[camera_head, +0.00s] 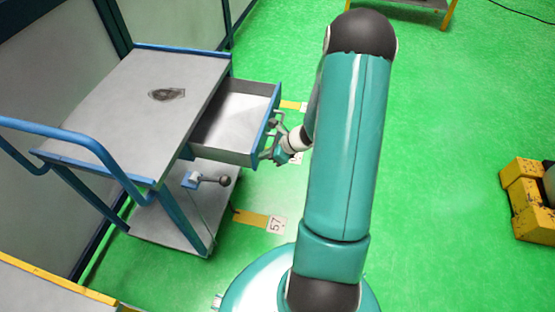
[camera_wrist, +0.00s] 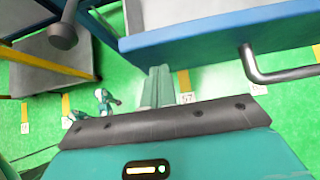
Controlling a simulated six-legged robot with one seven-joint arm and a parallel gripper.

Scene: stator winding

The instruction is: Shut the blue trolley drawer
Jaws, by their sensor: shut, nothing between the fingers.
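The blue trolley (camera_head: 140,85) stands at the left in the head view, with a grey top and blue rails. Its drawer (camera_head: 228,118) is pulled out to the right, and its inside looks empty. The drawer's blue front (camera_head: 264,125) faces my arm; it also spans the top of the wrist view (camera_wrist: 215,35). A grey bar handle (camera_wrist: 285,75) sticks out from it. My gripper (camera_head: 274,150) is at the drawer front, partly hidden by the wrist. In the wrist view my gripper (camera_wrist: 158,72) is shut and empty, left of the handle. I cannot tell whether it touches the front.
A lever with a dark knob (camera_head: 225,180) sits on the trolley's lower shelf. A yellow-edged surface (camera_head: 50,285) is at lower left. A yellow block (camera_head: 528,200) stands far right. The green floor between is clear, with numbered yellow markers (camera_head: 255,219).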

